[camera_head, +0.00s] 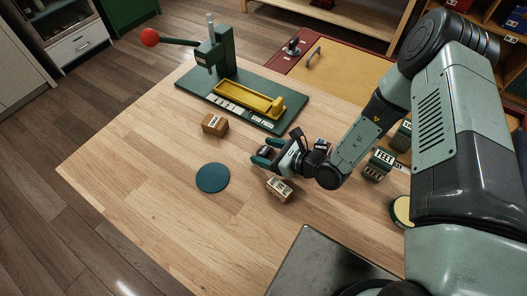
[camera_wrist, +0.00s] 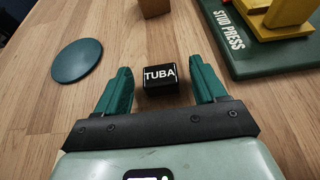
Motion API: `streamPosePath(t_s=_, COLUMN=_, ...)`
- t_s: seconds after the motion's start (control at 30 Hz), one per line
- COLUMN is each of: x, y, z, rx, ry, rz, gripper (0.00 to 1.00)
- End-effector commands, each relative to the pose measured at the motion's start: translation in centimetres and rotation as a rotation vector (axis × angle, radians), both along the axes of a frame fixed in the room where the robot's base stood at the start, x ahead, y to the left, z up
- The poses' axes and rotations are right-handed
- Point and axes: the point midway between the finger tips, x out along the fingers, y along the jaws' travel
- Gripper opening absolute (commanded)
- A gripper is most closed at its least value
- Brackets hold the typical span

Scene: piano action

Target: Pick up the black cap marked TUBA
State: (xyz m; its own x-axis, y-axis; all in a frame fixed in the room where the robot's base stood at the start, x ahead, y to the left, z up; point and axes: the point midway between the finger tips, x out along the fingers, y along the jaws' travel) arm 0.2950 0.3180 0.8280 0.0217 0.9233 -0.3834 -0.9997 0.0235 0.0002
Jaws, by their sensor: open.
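The black cap marked TUBA (camera_wrist: 160,78) sits on the wooden table between the two green fingers of my gripper (camera_wrist: 161,88) in the wrist view. The white lettering faces the camera. My gripper is open, with a visible gap between each finger and the cap. In the head view my gripper (camera_head: 262,154) is low over the table, and the black cap (camera_head: 264,150) shows partly between the fingers.
A round teal disc (camera_head: 212,178) lies to the left. A brown block (camera_head: 215,125) stands beyond the cap, and another labelled block (camera_head: 280,188) is in front of my gripper. The green press (camera_head: 290,118) with a yellow tray is at the back.

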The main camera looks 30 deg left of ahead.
Motion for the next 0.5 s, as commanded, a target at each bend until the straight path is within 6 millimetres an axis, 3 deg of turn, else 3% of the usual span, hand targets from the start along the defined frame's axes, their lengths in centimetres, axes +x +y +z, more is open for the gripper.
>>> streamPosePath(t_s=0.3, x=0.03, y=0.73, z=-0.27, rx=0.001, ry=0.000, rz=-0.001, gripper=0.70)
streamPosePath(t_s=0.5, x=0.03, y=0.71, z=-0.26, rx=0.001, ry=0.000, rz=0.000, gripper=0.41)
